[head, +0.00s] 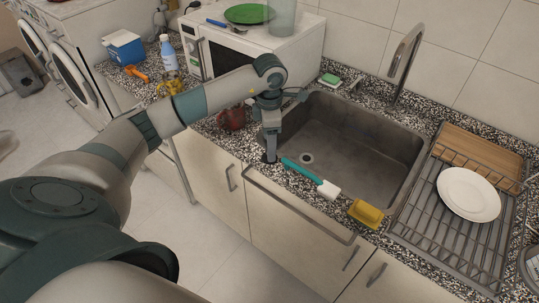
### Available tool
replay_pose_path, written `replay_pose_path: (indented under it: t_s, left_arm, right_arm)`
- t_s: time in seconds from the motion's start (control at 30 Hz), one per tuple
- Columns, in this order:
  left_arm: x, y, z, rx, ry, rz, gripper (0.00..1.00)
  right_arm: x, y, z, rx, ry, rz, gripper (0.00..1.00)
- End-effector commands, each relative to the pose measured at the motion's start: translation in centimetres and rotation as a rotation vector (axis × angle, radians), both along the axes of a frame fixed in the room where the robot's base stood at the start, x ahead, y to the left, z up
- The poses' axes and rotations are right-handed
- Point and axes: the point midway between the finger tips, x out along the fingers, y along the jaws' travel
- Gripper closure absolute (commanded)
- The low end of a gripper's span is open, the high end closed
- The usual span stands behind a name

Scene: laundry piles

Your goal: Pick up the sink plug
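My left gripper (270,151) points down at the counter strip along the front left edge of the sink. A small dark object (268,158), apparently the sink plug, lies on the counter at its fingertips and is partly covered by them. I cannot tell whether the fingers are apart or closed on it. My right gripper is not in view.
A teal-handled brush (305,171) lies just right of the gripper on the front edge, with a yellow sponge (366,213) farther right. A dark red mug (231,118) stands left of the gripper. A dish rack (440,225) with a white plate (469,194) is right of the sink.

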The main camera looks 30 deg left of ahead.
Motion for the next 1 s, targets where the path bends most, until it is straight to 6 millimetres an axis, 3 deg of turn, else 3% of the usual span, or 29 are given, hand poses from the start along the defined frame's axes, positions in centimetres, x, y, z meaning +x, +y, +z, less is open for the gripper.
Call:
replay_pose_path:
  t_s: [0.27,0.5,0.97,1.0]
  left_arm:
    - [0.3,0.3,-2.3,0.000,0.005,0.002,0.38]
    - [0.4,0.3,-4.6,0.001,0.001,0.000,0.38]
    - [0.4,0.4,-4.7,0.001,-0.001,0.000,0.38]
    - [0.4,0.4,-4.7,0.001,-0.001,0.000,0.45]
  right_arm:
    - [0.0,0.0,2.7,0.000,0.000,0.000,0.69]
    - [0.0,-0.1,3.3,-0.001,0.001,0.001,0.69]
    - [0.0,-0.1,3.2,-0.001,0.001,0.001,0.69]
    - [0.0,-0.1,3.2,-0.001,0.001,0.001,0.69]
